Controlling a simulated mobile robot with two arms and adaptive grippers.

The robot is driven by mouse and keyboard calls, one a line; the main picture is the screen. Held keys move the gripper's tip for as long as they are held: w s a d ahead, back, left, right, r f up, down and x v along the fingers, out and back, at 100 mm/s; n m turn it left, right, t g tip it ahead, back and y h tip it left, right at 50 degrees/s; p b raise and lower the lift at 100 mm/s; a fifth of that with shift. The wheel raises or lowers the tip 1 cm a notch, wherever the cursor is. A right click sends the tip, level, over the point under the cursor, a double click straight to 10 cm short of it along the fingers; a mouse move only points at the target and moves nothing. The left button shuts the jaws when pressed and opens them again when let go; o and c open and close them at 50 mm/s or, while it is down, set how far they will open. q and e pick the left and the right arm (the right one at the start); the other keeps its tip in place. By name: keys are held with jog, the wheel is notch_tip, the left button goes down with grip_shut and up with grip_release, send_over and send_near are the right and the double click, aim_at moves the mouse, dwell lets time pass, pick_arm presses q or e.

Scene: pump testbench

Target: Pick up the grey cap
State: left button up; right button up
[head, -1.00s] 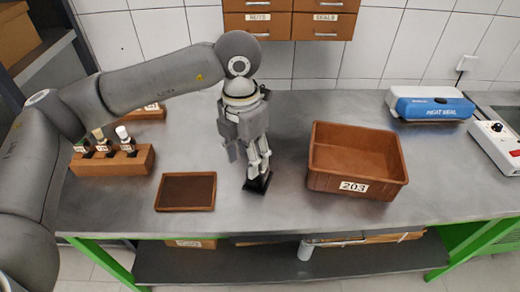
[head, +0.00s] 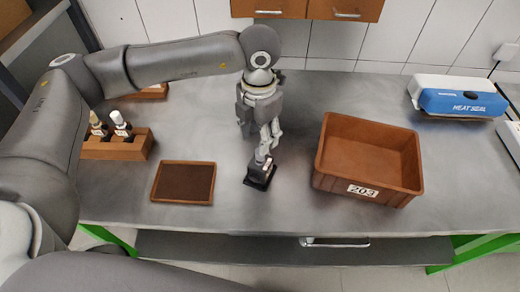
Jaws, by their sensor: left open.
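A small grey piece, which seems to be the grey cap (head: 263,164), sits on a black square base (head: 259,179) on the metal bench, between the dark tray and the brown bin. My left gripper (head: 268,146) points down just above it, with its fingers open. The fingers partly cover the grey piece, and I cannot tell whether they touch it. My right gripper is not in view.
A dark shallow tray (head: 184,182) lies to the left. A wooden rack (head: 112,150) with small bottles stands further left. A brown bin marked 203 (head: 395,193) stands to the right. A blue heat sealer (head: 462,102) is at the back right.

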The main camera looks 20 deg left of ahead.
pick_arm(q)
jog(key=shift+f, duration=0.3)
jog(key=f+p, duration=0.1)
jog(key=f, duration=0.1)
jog(key=f+p, duration=0.1)
jog(key=f, duration=0.1)
jog(key=shift+s+d+p, duration=0.2)
jog(key=shift+s+p, duration=0.1)
jog(key=shift+f, duration=0.35)
jog(key=shift+w+f, duration=0.1)
jog(key=shift+f, duration=0.05)
jog(key=shift+c, duration=0.3)
jog(key=c, duration=0.8)
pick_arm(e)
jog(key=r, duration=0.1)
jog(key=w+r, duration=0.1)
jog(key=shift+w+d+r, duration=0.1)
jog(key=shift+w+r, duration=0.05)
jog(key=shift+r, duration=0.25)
